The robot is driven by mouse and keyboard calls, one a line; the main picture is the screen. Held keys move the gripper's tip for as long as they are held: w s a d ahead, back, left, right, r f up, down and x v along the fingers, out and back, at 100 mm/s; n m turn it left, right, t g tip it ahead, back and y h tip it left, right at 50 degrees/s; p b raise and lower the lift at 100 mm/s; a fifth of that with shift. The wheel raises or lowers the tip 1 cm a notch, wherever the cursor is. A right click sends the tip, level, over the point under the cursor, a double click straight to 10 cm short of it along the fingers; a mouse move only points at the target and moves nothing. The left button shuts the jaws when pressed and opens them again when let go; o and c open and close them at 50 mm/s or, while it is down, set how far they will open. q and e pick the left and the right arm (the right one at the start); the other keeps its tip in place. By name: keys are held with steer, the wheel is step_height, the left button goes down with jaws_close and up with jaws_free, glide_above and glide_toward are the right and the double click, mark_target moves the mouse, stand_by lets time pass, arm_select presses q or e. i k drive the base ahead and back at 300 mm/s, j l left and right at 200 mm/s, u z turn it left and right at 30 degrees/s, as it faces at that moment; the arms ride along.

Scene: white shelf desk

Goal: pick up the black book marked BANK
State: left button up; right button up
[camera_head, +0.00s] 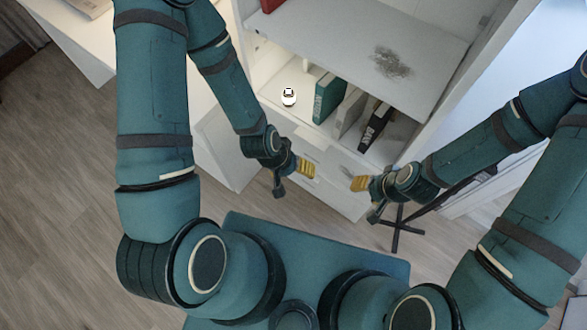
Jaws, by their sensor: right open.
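The black book marked BANK (374,129) stands on the lower shelf, leaning a little, with its white-lettered spine facing me. It is the rightmost of the books there. My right gripper (364,198) is open and empty in front of the shelf, below the book in the picture and apart from it. My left gripper (293,179) is also open and empty, to the left of the right one, its yellow finger and dark finger spread apart. Neither gripper touches a book.
A green book (327,98) and a pale grey book (349,112) stand left of the black one. A small white round object (289,97) sits further left on the shelf. The upper shelf board (350,45) overhangs them.

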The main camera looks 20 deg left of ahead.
mark_target(380, 116)
steer(key=l, duration=1.3)
